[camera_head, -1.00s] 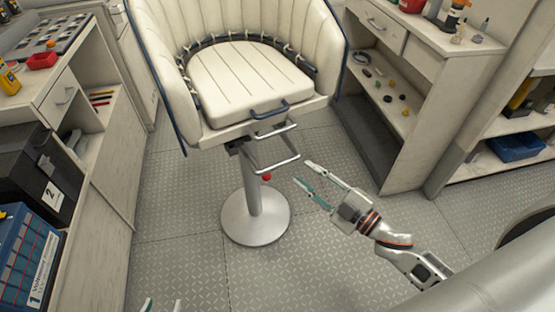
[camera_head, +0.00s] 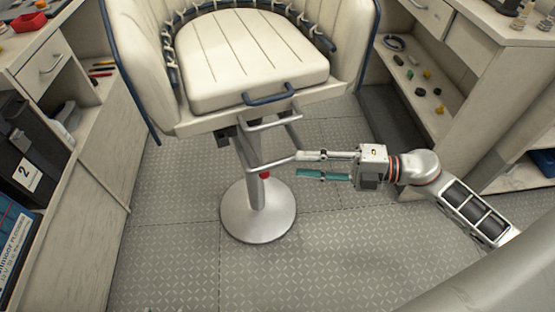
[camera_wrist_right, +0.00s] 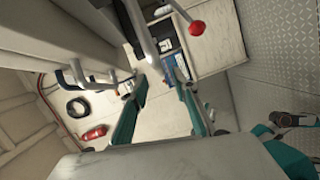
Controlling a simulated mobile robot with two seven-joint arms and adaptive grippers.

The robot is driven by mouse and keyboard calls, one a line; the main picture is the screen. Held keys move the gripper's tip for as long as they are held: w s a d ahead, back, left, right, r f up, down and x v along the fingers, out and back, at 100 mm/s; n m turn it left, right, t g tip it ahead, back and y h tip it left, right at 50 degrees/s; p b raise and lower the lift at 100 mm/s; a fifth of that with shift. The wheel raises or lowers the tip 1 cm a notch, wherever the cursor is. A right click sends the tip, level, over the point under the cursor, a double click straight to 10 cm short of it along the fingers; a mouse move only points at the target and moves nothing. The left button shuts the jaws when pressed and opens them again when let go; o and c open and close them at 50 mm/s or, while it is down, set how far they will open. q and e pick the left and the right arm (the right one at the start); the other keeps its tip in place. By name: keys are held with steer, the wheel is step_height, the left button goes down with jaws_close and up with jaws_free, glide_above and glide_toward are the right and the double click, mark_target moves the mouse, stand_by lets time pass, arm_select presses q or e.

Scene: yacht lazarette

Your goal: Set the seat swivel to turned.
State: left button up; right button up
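The cream helm seat (camera_head: 250,60) stands on a round metal pedestal (camera_head: 257,212), with its open side and blue front handle (camera_head: 269,94) facing me. A metal footrest frame (camera_head: 270,140) hangs below the cushion. A small red knob (camera_head: 265,174) shows beside the post, and a red ball knob on a rod (camera_wrist_right: 196,28) shows in the right wrist view. My right gripper (camera_head: 300,164) is open and empty, its fingertips just right of the footrest and near the red knob. Its two fingers (camera_wrist_right: 157,82) stand apart in the wrist view. Part of my left gripper (camera_wrist_right: 277,124) seems to show at that view's right edge.
A cabinet with drawers (camera_head: 45,65) and black and blue cases stands at left. A shelf unit (camera_head: 440,80) with small items is at right. The patterned metal floor (camera_head: 160,265) is clear around the pedestal.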

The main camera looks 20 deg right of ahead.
mark_target(278, 161)
steer(key=x, duration=0.7)
steer(key=shift+a, duration=0.1)
jaws_close()
